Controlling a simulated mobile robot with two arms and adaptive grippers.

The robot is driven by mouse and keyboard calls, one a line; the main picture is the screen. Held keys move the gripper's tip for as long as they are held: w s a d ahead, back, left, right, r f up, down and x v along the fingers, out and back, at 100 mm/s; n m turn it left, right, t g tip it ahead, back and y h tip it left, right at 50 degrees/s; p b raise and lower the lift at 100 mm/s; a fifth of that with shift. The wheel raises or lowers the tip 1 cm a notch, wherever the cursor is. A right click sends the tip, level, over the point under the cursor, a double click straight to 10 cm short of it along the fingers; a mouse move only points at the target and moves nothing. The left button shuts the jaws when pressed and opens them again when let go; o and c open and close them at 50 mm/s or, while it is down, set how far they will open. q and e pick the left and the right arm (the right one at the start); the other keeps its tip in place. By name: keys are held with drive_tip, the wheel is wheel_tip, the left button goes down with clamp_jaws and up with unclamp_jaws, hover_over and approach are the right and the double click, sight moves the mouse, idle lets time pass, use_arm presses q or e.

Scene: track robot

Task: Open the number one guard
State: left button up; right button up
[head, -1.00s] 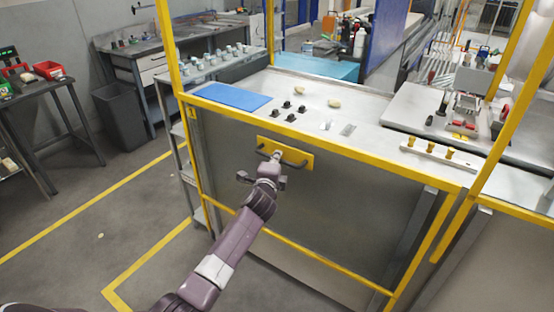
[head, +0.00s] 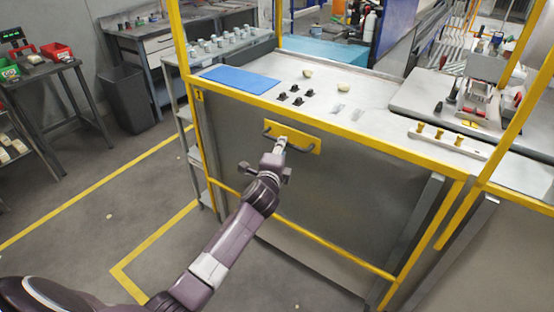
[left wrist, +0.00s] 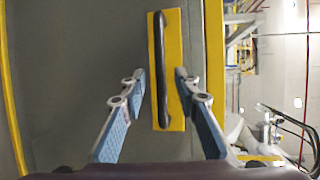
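The number one guard (head: 310,185) is a grey panel in a yellow frame, closed across the front of the workbench, with a small "1" label (head: 199,96) at its upper left. Its dark bar handle (head: 302,149) sits on a yellow plate (head: 314,144) near the panel's top. My left gripper (head: 280,142) is at this handle. In the left wrist view, the open left gripper (left wrist: 160,74) has one finger on each side of the handle (left wrist: 160,50). The fingers look apart from the bar; their exact depth is unclear. My right gripper is not in view.
Yellow posts (head: 178,45) rise beside the guard. The bench top (head: 340,92) holds a blue mat (head: 239,79) and small dark parts. A shelf with cups (head: 225,50) and a black bin (head: 126,98) stand to the left. The floor (head: 90,210) at left is mostly clear.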

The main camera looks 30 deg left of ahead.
use_arm(q)
drive_tip(key=v, duration=0.7)
drive_tip(key=shift+s, duration=0.2)
drive_tip(key=s+d+f+n+g+h, duration=0.15)
drive_tip(key=s+f, duration=0.35)
drive_tip(key=f, duration=0.8)
drive_tip(key=s+d+f+n+g, duration=0.1)
drive_tip(key=s+f+n+g, duration=0.15)
drive_tip(key=s+f, duration=0.65)
drive_tip(key=s+d+f+n+g+h, duration=0.1)
drive_tip(key=s+f+g, duration=0.15)
drive_tip(key=f, duration=1.35)
drive_tip(key=s+d+f+n+g+h, duration=0.1)
drive_tip(key=s+f+n+g, duration=0.1)
drive_tip(key=s+f, duration=0.7)
drive_tip(key=s+d+f+n+g, duration=0.1)
drive_tip(key=s+f+n+g, duration=0.15)
drive_tip(key=s+f, duration=0.6)
drive_tip(key=s+d+f+n+g, duration=0.1)
drive_tip(key=s+f+n, duration=0.1)
drive_tip(key=s, duration=0.9)
drive_tip(key=s+d+f+n+g, duration=0.1)
drive_tip(key=s+n+g, duration=0.1)
drive_tip(key=s, duration=0.9)
drive_tip(key=shift+s+f+h, duration=0.35)
drive_tip(key=shift+s, duration=0.05)
